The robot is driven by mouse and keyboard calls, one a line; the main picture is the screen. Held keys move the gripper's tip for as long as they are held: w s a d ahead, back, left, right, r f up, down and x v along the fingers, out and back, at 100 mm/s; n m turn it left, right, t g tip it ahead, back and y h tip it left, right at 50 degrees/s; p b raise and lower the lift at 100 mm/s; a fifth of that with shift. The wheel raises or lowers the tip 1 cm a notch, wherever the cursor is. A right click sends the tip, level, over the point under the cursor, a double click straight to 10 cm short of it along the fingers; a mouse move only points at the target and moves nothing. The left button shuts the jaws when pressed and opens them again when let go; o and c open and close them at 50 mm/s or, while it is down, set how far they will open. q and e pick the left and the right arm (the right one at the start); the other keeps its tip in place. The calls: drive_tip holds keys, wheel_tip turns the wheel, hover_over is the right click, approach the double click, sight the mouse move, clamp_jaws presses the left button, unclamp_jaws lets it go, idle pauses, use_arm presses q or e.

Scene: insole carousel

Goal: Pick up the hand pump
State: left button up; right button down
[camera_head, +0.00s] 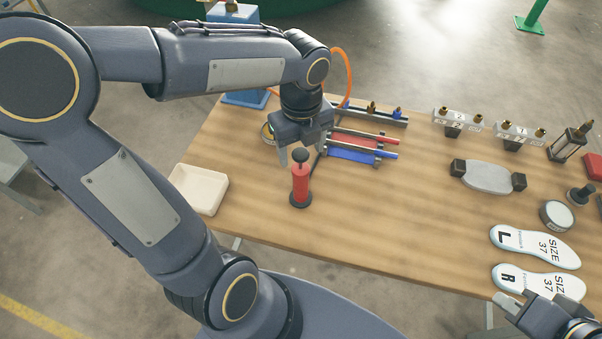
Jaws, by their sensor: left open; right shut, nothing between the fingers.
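The hand pump (300,184) is a red cylinder with a black base and a black knob on top. It stands upright on the wooden table, left of the middle. My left gripper (298,162) is open and points down at the pump's top, with a finger on either side of the knob. I cannot tell whether the fingers touch it. My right gripper (508,306) is shut and empty at the lower right, by the table's front edge.
A white tray (205,208) stands left of the pump. Red and blue bars (350,154) lie close behind it to the right. Two insoles (535,246), a grey block with black ends (487,178) and a round tin (556,216) are at the right. The table (400,220) right of the pump is clear.

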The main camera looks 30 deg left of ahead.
sight(301, 168)
use_arm(q)
drive_tip(key=shift+w+a+f, duration=0.1)
drive_tip(key=shift+w+a, duration=0.1)
drive_tip(key=shift+w, duration=0.2)
drive_tip(key=shift+f, duration=0.3)
wheel_tip(301, 168, down, 7)
drive_tip(key=shift+s, duration=0.15)
drive_tip(key=shift+c, duration=0.3)
clamp_jaws()
